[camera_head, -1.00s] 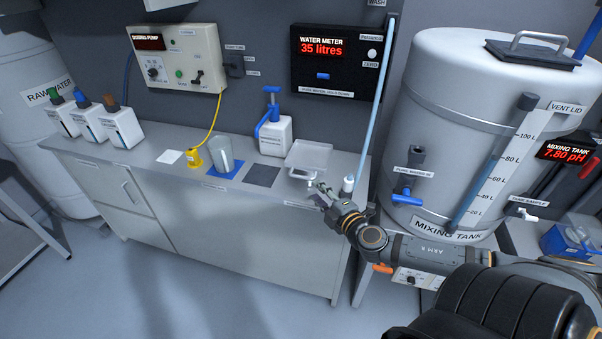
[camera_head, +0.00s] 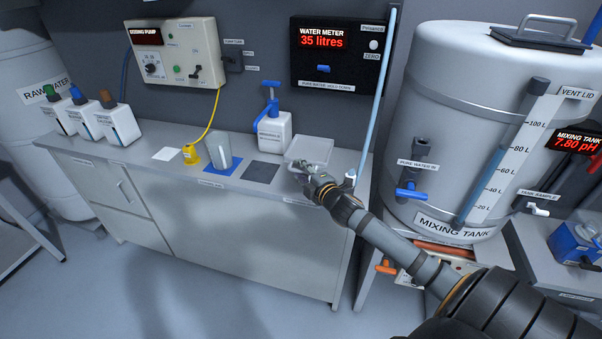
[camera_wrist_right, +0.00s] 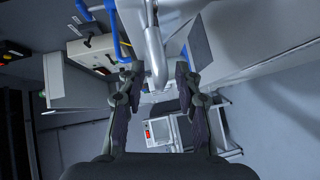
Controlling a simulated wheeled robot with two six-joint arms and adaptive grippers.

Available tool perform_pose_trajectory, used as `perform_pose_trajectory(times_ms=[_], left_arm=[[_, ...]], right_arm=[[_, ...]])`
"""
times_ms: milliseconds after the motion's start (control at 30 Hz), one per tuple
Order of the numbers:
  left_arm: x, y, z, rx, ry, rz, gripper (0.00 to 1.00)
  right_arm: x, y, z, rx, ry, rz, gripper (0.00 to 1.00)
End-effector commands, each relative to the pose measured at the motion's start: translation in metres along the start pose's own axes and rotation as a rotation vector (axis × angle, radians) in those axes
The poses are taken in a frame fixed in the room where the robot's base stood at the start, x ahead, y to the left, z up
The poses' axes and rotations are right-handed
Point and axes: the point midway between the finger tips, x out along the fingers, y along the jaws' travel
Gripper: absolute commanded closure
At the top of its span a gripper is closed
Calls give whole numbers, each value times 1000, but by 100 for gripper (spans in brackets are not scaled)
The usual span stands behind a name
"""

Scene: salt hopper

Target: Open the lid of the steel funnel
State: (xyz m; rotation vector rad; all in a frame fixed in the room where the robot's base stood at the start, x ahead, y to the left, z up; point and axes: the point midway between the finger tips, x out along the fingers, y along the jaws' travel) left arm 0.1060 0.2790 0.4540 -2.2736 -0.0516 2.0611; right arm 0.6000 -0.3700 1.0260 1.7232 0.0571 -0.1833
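I cannot clearly identify a steel funnel with a lid. A shallow, square, pale tray-like piece (camera_head: 318,148) sits at the right end of the bench and is partly hidden by my right gripper. My right gripper (camera_head: 304,170) is at its front edge in the head view; whether it touches is unclear. In the right wrist view my right gripper (camera_wrist_right: 157,82) has its fingers apart. A grey metal bar-like part (camera_wrist_right: 153,45) with a rounded end reaches between them, with gaps visible on both sides. My left gripper is not in view.
On the bench (camera_head: 200,185) are a dark grey mat (camera_head: 261,172), a steel beaker (camera_head: 219,152) on a blue mat, and a white bottle with blue pump (camera_head: 273,130). The large mixing tank (camera_head: 450,130) stands right of my arm. The floor in front is clear.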

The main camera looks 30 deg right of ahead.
Motion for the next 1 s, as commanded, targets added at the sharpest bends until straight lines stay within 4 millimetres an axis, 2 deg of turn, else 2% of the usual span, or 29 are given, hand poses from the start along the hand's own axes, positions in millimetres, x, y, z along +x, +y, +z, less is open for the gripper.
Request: perform_pose_trajectory(times_ms=[300, 567, 1000], left_arm=[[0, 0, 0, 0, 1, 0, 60], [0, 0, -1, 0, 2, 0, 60], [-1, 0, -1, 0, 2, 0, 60]], right_arm=[[2, 0, 0, -1, 1, -1, 66], [2, 0, 0, -1, 1, -1, 100], [2, 0, 0, 0, 0, -2, 100]])
